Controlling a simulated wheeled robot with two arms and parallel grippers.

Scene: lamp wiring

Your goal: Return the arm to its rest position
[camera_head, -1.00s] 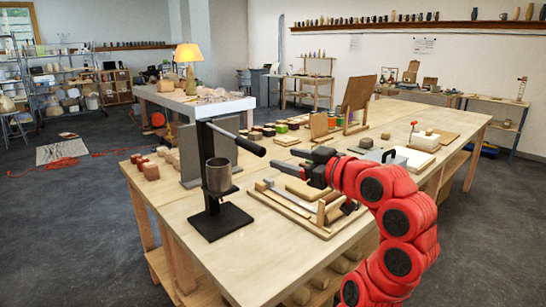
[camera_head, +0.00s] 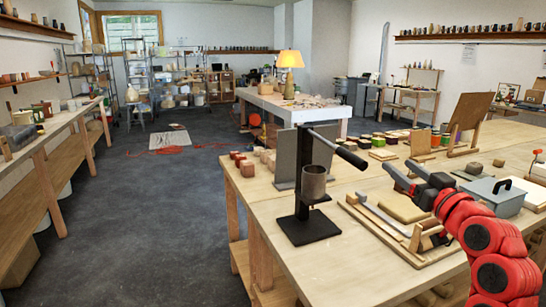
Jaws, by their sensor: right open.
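My right arm (camera_head: 490,240) is red with black joint caps and comes in from the lower right. Its right gripper (camera_head: 397,165) is dark grey, points left and away, and is open with its two fingers apart. Nothing shows between the fingers. It is above the wooden workbench (camera_head: 370,270), over the far side of a wooden tray (camera_head: 385,240) holding wood pieces and a light bar. My left gripper is not in view. A lit table lamp (camera_head: 290,60) with a yellow shade stands on a white-edged table (camera_head: 330,112) farther back.
A black press stand (camera_head: 308,228) with a metal cup (camera_head: 314,183) and lever stands left of my gripper. A grey box (camera_head: 492,196) stands close to my arm's right. Small blocks (camera_head: 247,168) sit near the bench's left edge. Open floor (camera_head: 150,235) lies left.

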